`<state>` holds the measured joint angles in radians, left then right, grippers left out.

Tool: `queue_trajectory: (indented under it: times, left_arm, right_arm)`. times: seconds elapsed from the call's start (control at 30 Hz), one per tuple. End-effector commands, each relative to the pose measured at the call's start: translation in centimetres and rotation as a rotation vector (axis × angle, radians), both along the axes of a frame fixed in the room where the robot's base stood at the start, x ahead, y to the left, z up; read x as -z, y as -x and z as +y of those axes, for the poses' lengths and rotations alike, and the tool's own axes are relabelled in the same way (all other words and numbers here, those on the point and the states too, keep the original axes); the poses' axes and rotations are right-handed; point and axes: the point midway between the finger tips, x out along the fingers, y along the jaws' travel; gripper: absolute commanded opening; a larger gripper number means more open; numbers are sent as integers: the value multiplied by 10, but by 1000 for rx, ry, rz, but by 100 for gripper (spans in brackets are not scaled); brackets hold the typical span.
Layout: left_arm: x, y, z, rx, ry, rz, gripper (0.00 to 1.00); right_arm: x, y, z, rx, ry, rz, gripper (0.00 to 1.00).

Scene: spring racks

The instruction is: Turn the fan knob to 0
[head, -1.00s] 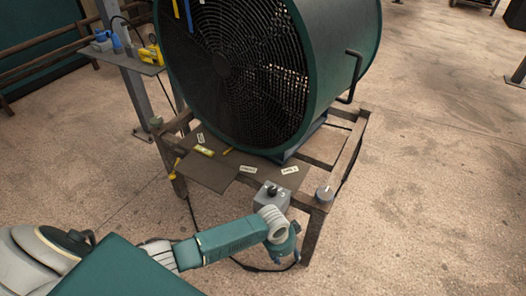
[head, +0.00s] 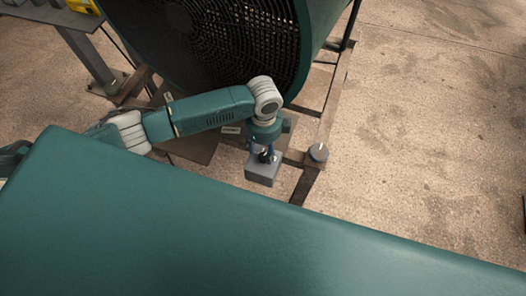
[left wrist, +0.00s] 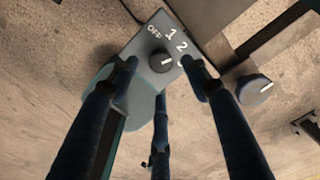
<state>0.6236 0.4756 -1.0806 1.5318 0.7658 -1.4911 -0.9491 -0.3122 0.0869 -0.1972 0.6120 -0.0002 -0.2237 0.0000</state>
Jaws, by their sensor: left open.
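The fan control box is grey (head: 263,171) and sits at the front edge of the fan's stand. In the left wrist view its face (left wrist: 146,46) is marked OFF, 1 and 2, with another mark partly hidden by a finger. The dark round fan knob (left wrist: 160,61) has a white pointer line. My left gripper (head: 264,153) points down over the box. Its dark fingers (left wrist: 160,72) are open around the knob, with gaps on both sides; I cannot tell whether any touches it. My right gripper is not in view.
The big green fan (head: 215,40) stands behind. Floor to the right is clear.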

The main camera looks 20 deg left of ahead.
Motion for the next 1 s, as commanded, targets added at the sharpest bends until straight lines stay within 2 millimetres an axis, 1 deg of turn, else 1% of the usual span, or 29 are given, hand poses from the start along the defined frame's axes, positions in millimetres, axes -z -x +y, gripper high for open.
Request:
queue_trajectory:
  times: [0.03, 0.1, 0.2, 0.3, 0.4, 0.63, 0.67, 0.7, 0.87, 0.9, 1.0]
  left_arm:
    - [10, 1, 0, -2, -3, 3, 48]
    - [21, 1, 0, -2, -1, 2, 48]
    - [34, 0, 0, -2, 0, 1, 48]
    - [42, 0, 0, -1, -1, 0, 48]
    - [46, 0, 0, -1, 0, -1, 48]
    - [46, 0, 0, -1, 1, -2, 48]
    - [46, 0, 0, -1, 1, -2, 46]
    - [46, 0, 0, -1, 1, -2, 38]
    - [46, 0, 0, -2, 1, -2, 6]
    - [46, 0, 0, -2, 1, -2, 3]
    - [46, 0, 0, -3, 0, -1, 3]
  right_arm:
    - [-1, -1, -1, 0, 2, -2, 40]
    - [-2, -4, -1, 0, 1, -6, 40]
    - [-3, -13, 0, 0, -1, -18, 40]
    - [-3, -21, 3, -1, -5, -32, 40]
    - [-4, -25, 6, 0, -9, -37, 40]
    - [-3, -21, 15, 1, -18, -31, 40]
    - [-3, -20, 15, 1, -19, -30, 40]
    - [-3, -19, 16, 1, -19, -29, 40]
    - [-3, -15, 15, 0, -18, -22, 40]
    - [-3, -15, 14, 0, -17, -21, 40]
    - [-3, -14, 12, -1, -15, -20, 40]
